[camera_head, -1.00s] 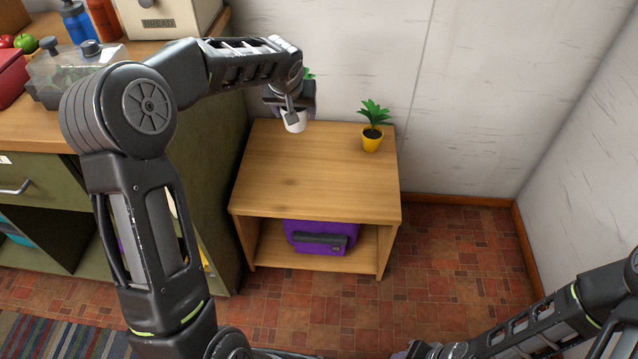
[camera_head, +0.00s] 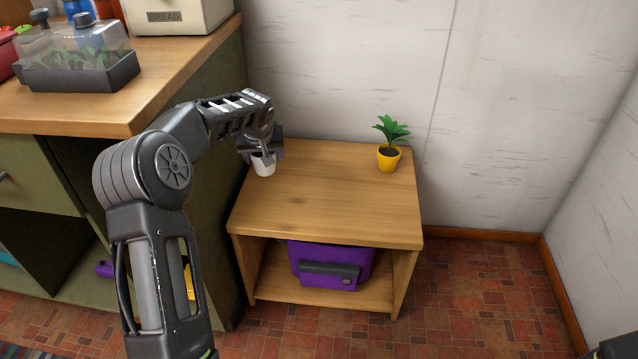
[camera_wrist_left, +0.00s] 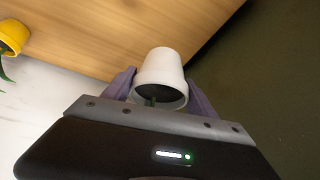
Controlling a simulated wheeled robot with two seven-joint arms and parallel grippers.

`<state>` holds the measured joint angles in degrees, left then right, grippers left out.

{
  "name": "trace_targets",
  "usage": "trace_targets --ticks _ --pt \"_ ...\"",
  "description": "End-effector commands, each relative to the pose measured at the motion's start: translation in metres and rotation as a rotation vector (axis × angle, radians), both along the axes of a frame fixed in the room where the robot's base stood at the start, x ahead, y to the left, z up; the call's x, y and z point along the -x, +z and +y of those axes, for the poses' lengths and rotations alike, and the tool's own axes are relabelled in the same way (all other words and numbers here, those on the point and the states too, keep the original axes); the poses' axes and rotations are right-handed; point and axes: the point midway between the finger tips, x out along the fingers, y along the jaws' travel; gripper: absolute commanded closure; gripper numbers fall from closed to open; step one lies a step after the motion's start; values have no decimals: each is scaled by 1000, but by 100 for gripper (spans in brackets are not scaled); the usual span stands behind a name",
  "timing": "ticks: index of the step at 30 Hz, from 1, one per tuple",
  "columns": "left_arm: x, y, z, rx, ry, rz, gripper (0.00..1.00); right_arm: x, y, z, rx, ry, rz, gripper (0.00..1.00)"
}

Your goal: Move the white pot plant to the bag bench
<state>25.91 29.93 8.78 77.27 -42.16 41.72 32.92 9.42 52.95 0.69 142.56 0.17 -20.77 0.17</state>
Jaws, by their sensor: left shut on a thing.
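The white pot plant (camera_head: 264,167) is in my left gripper (camera_head: 262,154), over the far left part of the bag bench (camera_head: 325,205). The gripper is shut on the pot, and the plant's leaves are mostly hidden behind it. In the left wrist view the white pot (camera_wrist_left: 160,68) appears upside down between the two fingers (camera_wrist_left: 162,97), with the bench's wooden top (camera_wrist_left: 110,30) beyond it. I cannot tell whether the pot's base touches the bench top.
A yellow pot plant (camera_head: 388,158) stands at the bench's back right. A purple bag (camera_head: 330,264) lies on the shelf below. A green cabinet with a wooden top (camera_head: 100,115) rises close on the left. The bench's middle and front are clear.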

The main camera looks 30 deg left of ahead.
Motion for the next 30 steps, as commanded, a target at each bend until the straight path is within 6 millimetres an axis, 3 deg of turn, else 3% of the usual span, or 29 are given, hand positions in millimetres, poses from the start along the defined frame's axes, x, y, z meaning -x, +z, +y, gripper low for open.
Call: trace_targets --ticks 9,20,30 --pt "0 -47 0 -1 0 2 88 -3 -16 -4 6 -9 -5 64" --pt "0 -50 0 0 -1 0 88 -4 -16 -4 6 -10 -6 64" --pt "0 -97 0 1 -1 1 88 -7 -34 -5 9 -15 -13 64"
